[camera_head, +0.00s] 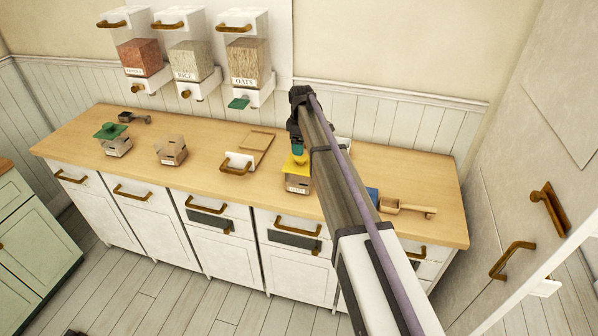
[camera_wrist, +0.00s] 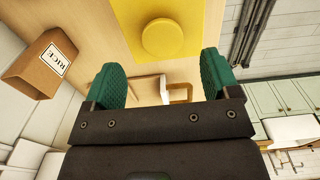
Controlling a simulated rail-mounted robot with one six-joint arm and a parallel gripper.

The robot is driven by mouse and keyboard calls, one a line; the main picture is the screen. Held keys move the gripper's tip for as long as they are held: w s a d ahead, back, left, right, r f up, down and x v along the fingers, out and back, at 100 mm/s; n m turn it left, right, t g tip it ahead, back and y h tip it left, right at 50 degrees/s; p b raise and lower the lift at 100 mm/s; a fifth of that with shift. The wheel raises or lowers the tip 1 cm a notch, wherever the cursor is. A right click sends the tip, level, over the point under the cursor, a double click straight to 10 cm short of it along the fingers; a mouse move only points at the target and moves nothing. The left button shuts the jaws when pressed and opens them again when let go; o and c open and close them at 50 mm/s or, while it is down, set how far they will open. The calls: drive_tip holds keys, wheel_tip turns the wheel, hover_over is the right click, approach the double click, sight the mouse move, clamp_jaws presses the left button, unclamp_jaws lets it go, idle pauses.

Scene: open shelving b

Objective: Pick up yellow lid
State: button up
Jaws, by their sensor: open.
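The yellow lid (camera_head: 290,168) sits on top of a small labelled box (camera_head: 298,185) on the wooden counter, partly hidden by my arm in the head view. In the wrist view the lid (camera_wrist: 205,25) is a flat yellow plate with a round yellow knob (camera_wrist: 163,38) in its middle. My gripper (camera_wrist: 161,79) is open, its two green fingertips spread to either side of the knob's line. The knob shows ahead of the fingers, with nothing held between them. In the head view my gripper (camera_head: 298,151) is just above the lid; contact cannot be told.
A wooden scoop (camera_head: 405,207) lies to the right. Dispensers (camera_head: 190,60) hang on the wall behind.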

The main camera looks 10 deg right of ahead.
sight(300, 158)
wheel_tip(300, 158, down, 7)
drive_tip(key=b, duration=0.5)
drive_tip(key=shift+a+b, duration=0.1)
drive_tip(key=shift+b, duration=0.2)
drive_tip(key=shift+s+r, duration=0.15)
drive_tip(key=shift+r, duration=0.1)
drive_tip(key=c, duration=1.1)
